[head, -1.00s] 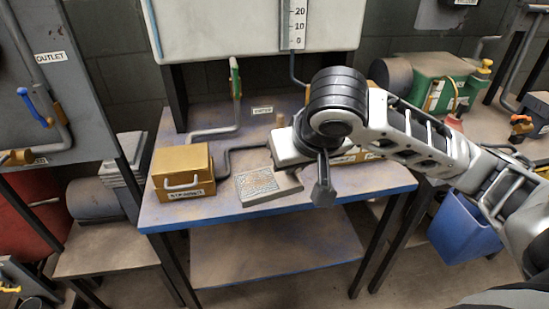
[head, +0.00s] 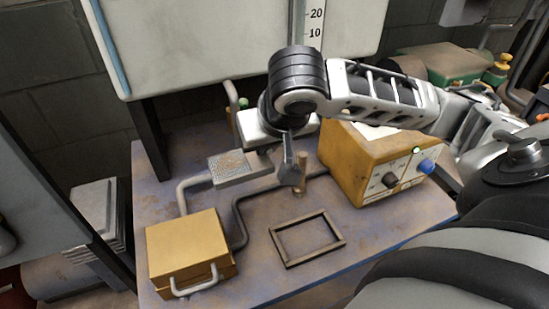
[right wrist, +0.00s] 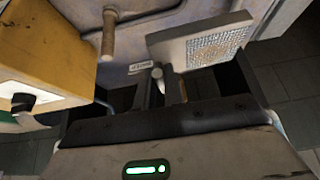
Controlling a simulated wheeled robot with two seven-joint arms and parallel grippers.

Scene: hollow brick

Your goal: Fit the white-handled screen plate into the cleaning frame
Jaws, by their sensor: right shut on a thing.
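The screen plate (head: 240,168), a flat grey slab with a pale mesh patch, is held above the back of the table. In the right wrist view the plate (right wrist: 195,50) stands out beyond the jaws, tilted, with a white handle end (right wrist: 158,74) between them. My right gripper (head: 252,148) is shut on its handle; the fingertips are mostly hidden in the head view. The cleaning frame (head: 316,254), a dark, empty rectangular frame, lies flat on the table, nearer me and to the right of the plate, apart from it. My left gripper is out of view.
A yellow box with a white handle (head: 187,245) stands left of the frame. An orange box with knobs (head: 345,165) stands to the right. An upright wooden peg (head: 302,170) and bent pipes (head: 240,225) stand behind the frame. The tabletop around the frame is mostly clear.

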